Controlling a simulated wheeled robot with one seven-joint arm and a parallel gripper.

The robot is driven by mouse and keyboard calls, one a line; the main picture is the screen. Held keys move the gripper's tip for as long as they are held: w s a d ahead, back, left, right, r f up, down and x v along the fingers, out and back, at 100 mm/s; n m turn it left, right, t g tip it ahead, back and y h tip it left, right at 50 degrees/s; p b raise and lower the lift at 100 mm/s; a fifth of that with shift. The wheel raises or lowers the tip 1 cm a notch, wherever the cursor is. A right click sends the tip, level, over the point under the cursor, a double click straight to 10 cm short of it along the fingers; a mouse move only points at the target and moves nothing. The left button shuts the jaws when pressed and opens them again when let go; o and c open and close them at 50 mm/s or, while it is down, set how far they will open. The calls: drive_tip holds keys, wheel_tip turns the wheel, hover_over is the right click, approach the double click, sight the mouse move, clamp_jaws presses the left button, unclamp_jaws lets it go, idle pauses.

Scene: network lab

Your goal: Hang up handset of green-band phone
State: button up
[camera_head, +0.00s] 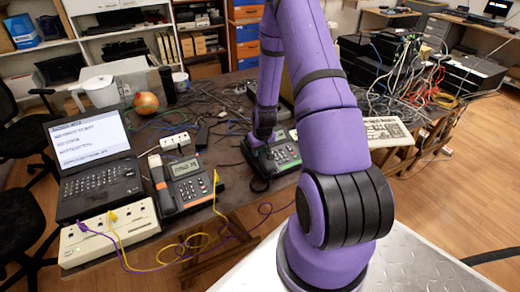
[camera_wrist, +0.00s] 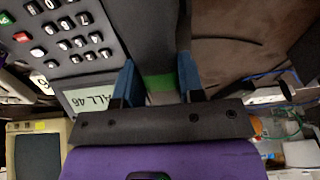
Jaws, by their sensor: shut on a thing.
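The green-band phone (camera_head: 286,153) stands on the table right of centre in the head view. In the wrist view its keypad (camera_wrist: 70,30) is at upper left, and its display (camera_wrist: 90,98) seems to read "CALL 46". My gripper (camera_wrist: 158,84) has its blue fingers shut on the black handset (camera_wrist: 152,35), one on each side of the green band (camera_wrist: 160,83). The handset lies along the side of the keypad. I cannot tell whether it touches the cradle. In the head view my gripper (camera_head: 263,138) is above the phone and partly hides the handset.
An orange-band phone (camera_head: 190,182) stands to the left, beside a laptop (camera_head: 95,165) and a white box with yellow and purple cables (camera_head: 108,233). A keyboard (camera_head: 385,131) and tangled cables lie to the right. Loose cables cover the table behind.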

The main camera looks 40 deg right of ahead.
drive_tip(key=shift+w+f, duration=0.1)
drive_tip(key=shift+f, duration=0.4)
drive_tip(key=o, duration=1.2)
drive_tip(key=shift+c, duration=0.2)
drive_tip(key=shift+r, duration=0.15)
drive_tip(key=v, duration=1)
drive_tip(key=shift+r, duration=0.25)
